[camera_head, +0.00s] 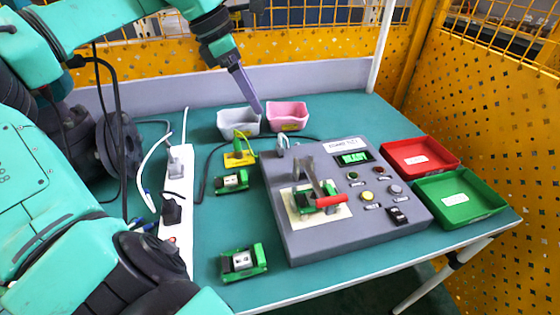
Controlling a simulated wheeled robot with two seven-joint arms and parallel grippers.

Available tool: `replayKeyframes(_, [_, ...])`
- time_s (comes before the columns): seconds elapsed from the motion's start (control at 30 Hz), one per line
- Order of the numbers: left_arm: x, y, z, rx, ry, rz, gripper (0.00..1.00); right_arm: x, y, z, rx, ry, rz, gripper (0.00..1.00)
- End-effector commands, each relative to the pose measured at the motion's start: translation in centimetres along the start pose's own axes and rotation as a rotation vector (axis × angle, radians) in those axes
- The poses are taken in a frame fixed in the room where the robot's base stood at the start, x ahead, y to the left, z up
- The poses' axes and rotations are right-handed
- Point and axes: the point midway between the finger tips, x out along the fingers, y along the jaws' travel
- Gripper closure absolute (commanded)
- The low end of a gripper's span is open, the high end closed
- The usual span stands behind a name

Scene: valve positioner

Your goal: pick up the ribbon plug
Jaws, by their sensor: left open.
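My left gripper (256,106) reaches in from the top left, pointing down, open and empty above the grey bin at the back of the table. I see it edge-on, so its fingers overlap. No part is clearly readable as the ribbon plug. A small yellow piece with a green upright part (240,154) stands on the table below the gripper, apart from it. A pale hooked piece (282,143) sits at the back left corner of the grey test box (330,240). My right gripper is not in view.
Green boards (232,182) lie left of the test box, one nearer the front (243,262). A grey bin (238,122) and pink bin (288,116) stand behind. Red (420,158) and green (460,197) trays are right. A power strip (177,210) and loose cables lie left.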

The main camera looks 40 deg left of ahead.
Motion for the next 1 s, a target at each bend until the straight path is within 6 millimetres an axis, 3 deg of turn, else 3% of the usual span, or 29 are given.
replayKeyframes(0.3, [7.0,-0.1,0.1,-0.001,0.004,-0.005,0.22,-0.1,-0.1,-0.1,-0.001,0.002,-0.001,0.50])
replayKeyframes(0.7, [13.5,-0.2,0.1,-0.001,0.004,-0.003,0.22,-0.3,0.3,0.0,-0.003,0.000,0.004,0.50])
replayKeyframes(0.93, [13.9,-0.1,0.1,0.000,0.001,-0.001,0.22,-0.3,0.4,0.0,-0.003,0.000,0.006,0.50])
replayKeyframes(0.97, [13.9,-0.1,0.1,0.000,0.001,-0.001,0.26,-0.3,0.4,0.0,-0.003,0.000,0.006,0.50])
replayKeyframes(1.0, [13.9,-0.1,0.1,0.000,0.001,-0.001,0.42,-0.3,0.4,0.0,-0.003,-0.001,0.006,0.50])
